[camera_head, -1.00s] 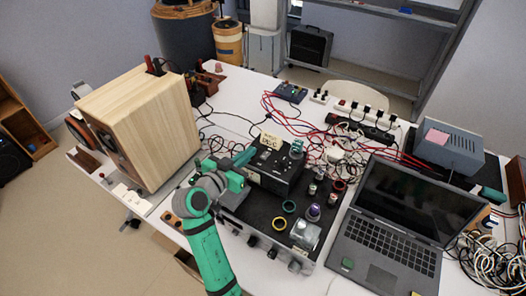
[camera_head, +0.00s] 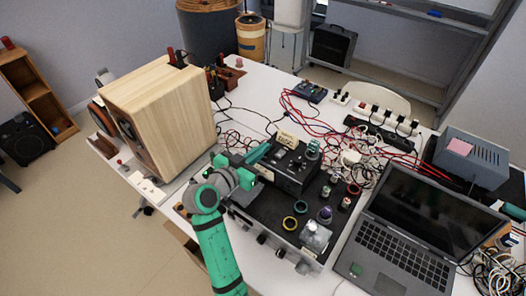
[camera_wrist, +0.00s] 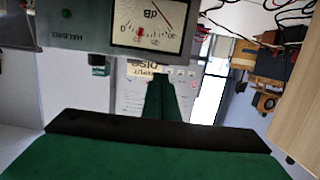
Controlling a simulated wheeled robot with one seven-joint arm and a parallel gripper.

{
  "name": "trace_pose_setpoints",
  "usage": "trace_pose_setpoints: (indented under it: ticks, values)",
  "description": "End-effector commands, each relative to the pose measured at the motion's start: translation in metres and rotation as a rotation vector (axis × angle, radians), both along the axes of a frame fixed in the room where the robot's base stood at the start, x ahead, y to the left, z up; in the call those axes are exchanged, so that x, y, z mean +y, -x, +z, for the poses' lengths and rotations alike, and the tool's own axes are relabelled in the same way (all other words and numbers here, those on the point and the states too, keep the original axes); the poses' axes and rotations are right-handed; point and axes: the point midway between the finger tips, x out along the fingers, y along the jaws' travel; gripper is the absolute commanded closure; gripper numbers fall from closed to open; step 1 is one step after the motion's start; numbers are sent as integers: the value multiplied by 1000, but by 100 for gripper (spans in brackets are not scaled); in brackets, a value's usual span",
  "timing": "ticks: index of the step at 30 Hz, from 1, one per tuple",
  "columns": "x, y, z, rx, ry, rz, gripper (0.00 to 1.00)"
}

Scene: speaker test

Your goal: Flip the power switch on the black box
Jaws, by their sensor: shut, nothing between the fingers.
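The black box (camera_head: 290,168) sits on a larger black unit with knobs along its front, in the middle of the table. A cream card (camera_head: 287,140) with writing stands at its back edge. My gripper (camera_head: 262,153) is shut and empty, just left of the box and close to it. I cannot tell whether it touches. In the wrist view, my closed green fingers (camera_wrist: 163,98) point toward a printed card (camera_wrist: 150,75). I cannot make out the power switch's position.
A wooden speaker (camera_head: 165,120) stands left of my arm. An open laptop (camera_head: 410,220) is at the right, with a grey box (camera_head: 470,160) behind it. Red and white cables tangle behind the black box. Rings and small jars stand to its front right.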

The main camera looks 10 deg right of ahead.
Motion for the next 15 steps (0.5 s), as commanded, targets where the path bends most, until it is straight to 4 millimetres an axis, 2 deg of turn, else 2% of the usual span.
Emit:
trace_pose_setpoints:
  ticks: [1, 3, 9, 15]
  values:
    - [1, 0, 15, -13, -1, -1, 100]
    - [2, 2, 29, -20, 2, -1, 100]
    - [28, 36, 31, -19, 4, -6, 100]
    - [51, 60, 35, -21, 6, -7, 100]
